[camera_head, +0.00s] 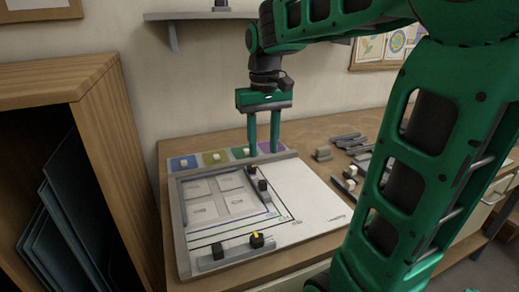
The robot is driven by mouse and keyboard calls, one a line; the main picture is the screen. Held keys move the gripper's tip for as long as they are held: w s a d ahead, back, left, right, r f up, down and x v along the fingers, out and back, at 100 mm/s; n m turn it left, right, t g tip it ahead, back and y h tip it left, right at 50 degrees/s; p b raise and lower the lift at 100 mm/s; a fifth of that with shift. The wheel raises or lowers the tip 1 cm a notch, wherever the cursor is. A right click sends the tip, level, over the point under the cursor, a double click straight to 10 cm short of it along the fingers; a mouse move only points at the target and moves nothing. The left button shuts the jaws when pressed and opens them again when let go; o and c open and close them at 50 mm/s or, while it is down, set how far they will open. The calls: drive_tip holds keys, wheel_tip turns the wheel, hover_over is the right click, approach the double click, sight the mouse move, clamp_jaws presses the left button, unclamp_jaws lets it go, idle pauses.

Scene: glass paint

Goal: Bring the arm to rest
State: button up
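My gripper (263,152) points straight down over the back edge of the work board (315,205). Its two green fingers are apart, with nothing visible between them. The fingertips are near the green pad (237,154) and the purple pad (266,147); I cannot tell whether they touch the board. The blue pad (177,163) and yellow pad (208,159) lie to the left.
On the board are a panel with four square panes (217,194), a yellow-topped black piece (257,240) and other dark pieces (218,251). Grey bars (351,142) and small blocks lie right on the table. A wooden cabinet (60,80) stands left; a shelf (200,16) hangs behind.

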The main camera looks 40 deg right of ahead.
drive_tip(key=shift+s+f, duration=0.1)
idle(0.3)
drive_tip(key=s+d+f+m, duration=0.1)
drive_tip(key=s+f, duration=0.2)
drive_tip(key=s, duration=0.3)
drive_tip(key=s+d+f+m, duration=0.1)
drive_tip(key=s+f, duration=0.3)
drive_tip(key=s, duration=0.3)
drive_tip(key=s+d+f+m, duration=0.1)
drive_tip(key=s+f, duration=0.3)
drive_tip(key=s, duration=0.2)
drive_tip(key=shift+s+f+m, duration=0.2)
drive_tip(key=shift+s+m, duration=0.1)
drive_tip(key=shift+w+f, duration=0.3)
drive_tip(key=shift+w, duration=0.45)
drive_tip(key=shift+s+r, duration=0.1)
